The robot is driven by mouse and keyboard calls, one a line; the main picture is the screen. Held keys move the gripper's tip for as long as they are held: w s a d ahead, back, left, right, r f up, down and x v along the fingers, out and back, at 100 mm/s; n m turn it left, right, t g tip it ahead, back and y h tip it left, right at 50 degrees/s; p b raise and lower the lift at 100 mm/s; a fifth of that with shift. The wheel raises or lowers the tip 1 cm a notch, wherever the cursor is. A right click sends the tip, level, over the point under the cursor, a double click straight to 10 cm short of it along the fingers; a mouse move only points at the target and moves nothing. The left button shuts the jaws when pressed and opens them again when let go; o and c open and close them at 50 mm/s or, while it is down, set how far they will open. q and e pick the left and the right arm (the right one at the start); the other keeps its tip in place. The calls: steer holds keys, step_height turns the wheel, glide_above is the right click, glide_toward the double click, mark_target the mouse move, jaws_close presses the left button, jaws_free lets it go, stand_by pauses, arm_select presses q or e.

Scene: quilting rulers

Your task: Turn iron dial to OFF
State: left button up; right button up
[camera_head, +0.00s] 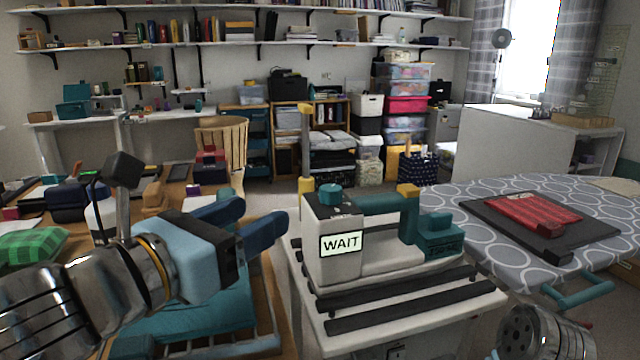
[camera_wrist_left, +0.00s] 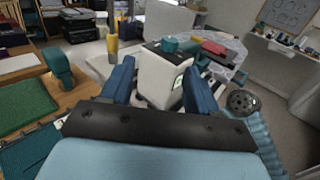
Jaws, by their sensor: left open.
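The iron station (camera_head: 380,245) is a white and teal unit with a green display reading WAIT. It stands on a small white cart. A round teal dial (camera_head: 331,195) sits on top of its left front block; it also shows in the left wrist view (camera_wrist_left: 171,44). My left gripper (camera_head: 262,213) has blue fingers. It is open and empty, to the left of the station and apart from the dial. In the left wrist view the white block appears between and beyond the fingers (camera_wrist_left: 157,75). My right gripper is out of view; only a metal part of that arm shows at lower right.
A patterned ironing board (camera_head: 450,195) with a dark board and red folded cloth (camera_head: 533,212) stands to the right. A crowded wooden table is at left, with teal fabric (camera_head: 190,308) below my left arm. A yellow-topped post (camera_head: 305,150) rises behind the station.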

mark_target(324, 194)
arm_select(q)
steer(key=shift+m+h, duration=0.4)
steer(key=shift+h, duration=0.2)
steer(key=b+x, duration=0.1)
steer(key=x, duration=0.2)
steer(key=f+b+x, duration=0.1)
steer(key=x, duration=0.3)
steer(key=d+b+x, duration=0.1)
steer(key=b+x, duration=0.1)
steer(key=x, duration=0.1)
steer(key=shift+s+d+f, duration=0.1)
steer(key=shift+d+f, duration=0.1)
steer(key=shift+d, duration=0.05)
steer(key=shift+x, duration=0.8)
steer(key=shift+s+r, duration=0.1)
steer(key=c, duration=1)
steer(key=shift+c, duration=0.2)
